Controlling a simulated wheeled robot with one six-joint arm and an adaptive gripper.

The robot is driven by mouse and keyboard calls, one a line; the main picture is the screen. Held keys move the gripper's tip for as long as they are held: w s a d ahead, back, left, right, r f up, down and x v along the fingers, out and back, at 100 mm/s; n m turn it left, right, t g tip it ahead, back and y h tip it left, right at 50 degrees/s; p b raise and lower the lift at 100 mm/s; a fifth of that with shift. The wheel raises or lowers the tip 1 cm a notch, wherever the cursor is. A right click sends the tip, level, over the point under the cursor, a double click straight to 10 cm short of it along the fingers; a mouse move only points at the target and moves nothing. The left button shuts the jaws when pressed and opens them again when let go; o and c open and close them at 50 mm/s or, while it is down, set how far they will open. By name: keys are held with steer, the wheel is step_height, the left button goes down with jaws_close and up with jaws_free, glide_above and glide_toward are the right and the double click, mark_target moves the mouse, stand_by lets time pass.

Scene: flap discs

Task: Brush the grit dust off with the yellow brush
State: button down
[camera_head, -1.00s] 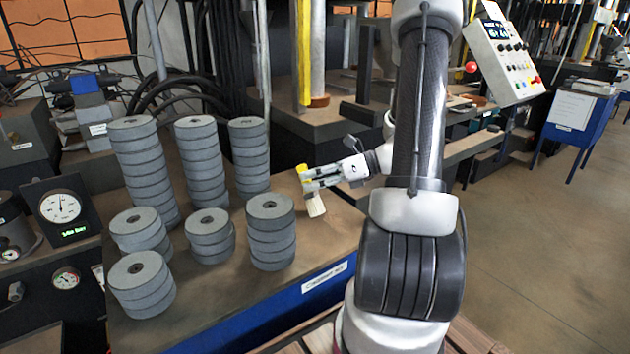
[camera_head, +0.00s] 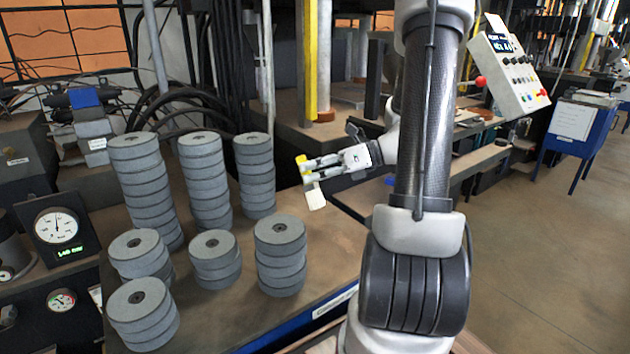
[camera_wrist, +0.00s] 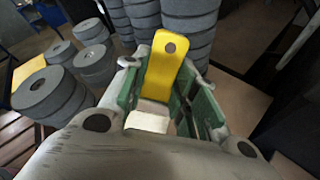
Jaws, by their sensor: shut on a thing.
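The yellow brush (camera_head: 301,168) is in my gripper (camera_head: 318,168), with pale bristles (camera_head: 315,198) hanging down. My gripper is shut on it, above the right part of the brown table top (camera_head: 330,240). In the wrist view the yellow handle (camera_wrist: 164,72) with a hole at its end stands between the green-sided fingers (camera_wrist: 170,95). The pale bristle block (camera_wrist: 150,118) shows below it. The brush is apart from the disc stacks. I cannot make out separate grit dust on the brown table top.
Stacks of grey flap discs (camera_head: 280,250) fill the table's left and middle, with taller stacks (camera_head: 204,180) behind. A pressure gauge (camera_head: 55,227) stands at the left. A control panel (camera_head: 512,62) is at the upper right. The table's right part is clear.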

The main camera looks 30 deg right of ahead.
steer(key=shift+r, duration=1.05)
steer(key=shift+d+f, duration=0.3)
steer(key=shift+d, duration=0.65)
